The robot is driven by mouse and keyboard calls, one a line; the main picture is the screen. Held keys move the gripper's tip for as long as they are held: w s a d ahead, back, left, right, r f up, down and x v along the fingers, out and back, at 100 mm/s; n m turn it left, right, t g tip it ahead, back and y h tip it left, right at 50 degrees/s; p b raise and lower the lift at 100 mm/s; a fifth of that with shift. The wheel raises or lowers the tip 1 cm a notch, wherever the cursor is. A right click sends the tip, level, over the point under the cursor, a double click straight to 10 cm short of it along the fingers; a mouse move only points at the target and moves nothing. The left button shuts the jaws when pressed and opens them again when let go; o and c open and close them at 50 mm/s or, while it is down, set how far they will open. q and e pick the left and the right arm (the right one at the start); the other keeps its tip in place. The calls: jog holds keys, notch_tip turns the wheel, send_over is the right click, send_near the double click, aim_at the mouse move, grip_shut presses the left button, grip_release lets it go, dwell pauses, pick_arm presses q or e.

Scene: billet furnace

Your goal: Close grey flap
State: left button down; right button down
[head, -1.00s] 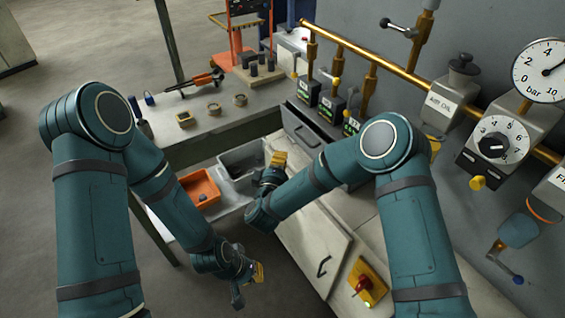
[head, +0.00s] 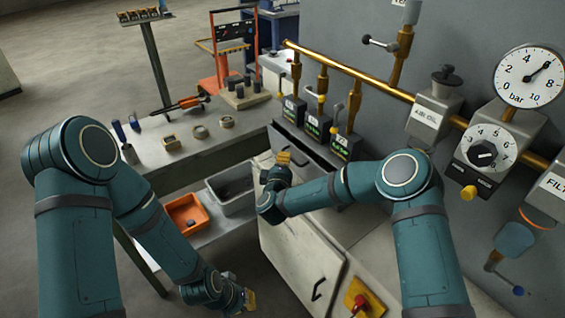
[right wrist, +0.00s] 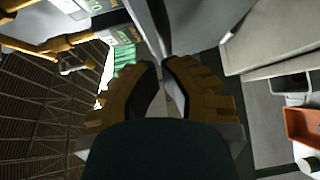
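The grey flap (head: 312,166) is a dark grey panel with a handle at the top front of the pale cabinet (head: 290,235), below the small display boxes. A dark gap shows behind its upper edge, so it appears to stand open. My right gripper (head: 283,158) is at the flap's near left end and hides part of it. In the right wrist view, its yellow fingers (right wrist: 163,68) come together at the tips with nothing clearly held, and a grey panel edge lies just beyond them. My left gripper (head: 247,300) hangs low in front of the cabinet, away from the flap; its opening is unclear.
A brass pipe (head: 375,82) with valves and gauges runs along the wall above the cabinet. A grey bin (head: 240,205) and an orange tray (head: 180,225) stand left of it. A workbench (head: 165,162) holds small parts. A red switch (head: 357,303) sits at lower right.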

jog(key=d+p, duration=0.1)
jog(key=p, duration=0.1)
jog(key=w+d+r+m+g+p, duration=0.1)
jog(key=p, duration=0.2)
jog(key=shift+w+r+y, duration=0.15)
jog(key=shift+y, duration=0.15)
jog(key=shift+a, duration=0.1)
dwell(0.6)
